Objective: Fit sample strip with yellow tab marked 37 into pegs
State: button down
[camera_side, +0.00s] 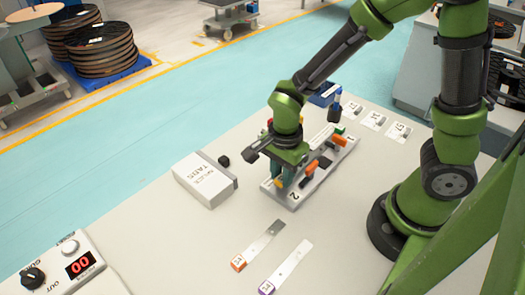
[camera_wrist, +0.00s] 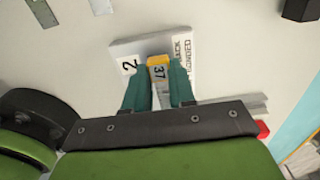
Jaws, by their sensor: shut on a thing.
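My gripper (camera_wrist: 159,80) is shut on the yellow tab marked 37 (camera_wrist: 159,72), which sits between its two teal fingers in the wrist view. The rest of this sample strip is hidden by the fingers and palm. The tab is over the grey station end marked 2 (camera_wrist: 115,48), beside a printed label (camera_wrist: 184,55). I cannot tell whether the strip touches the station. In the side view my gripper (camera_side: 283,177) is low over the near end of the grey station (camera_side: 292,204). The pegs are not clearly visible there.
A white tabs box (camera_side: 205,181) stands left of the station. A control box (camera_side: 75,265) is at lower left. Small cards (camera_side: 374,120) lie behind.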

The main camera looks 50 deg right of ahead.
jog(key=shift+f, duration=0.65)
jog(key=c, duration=0.9)
grip_release()
jog(key=shift+o, duration=0.2)
jog(key=shift+r, duration=0.1)
notch_tip(320, 180, up, 17)
jog(key=shift+f, duration=0.2)
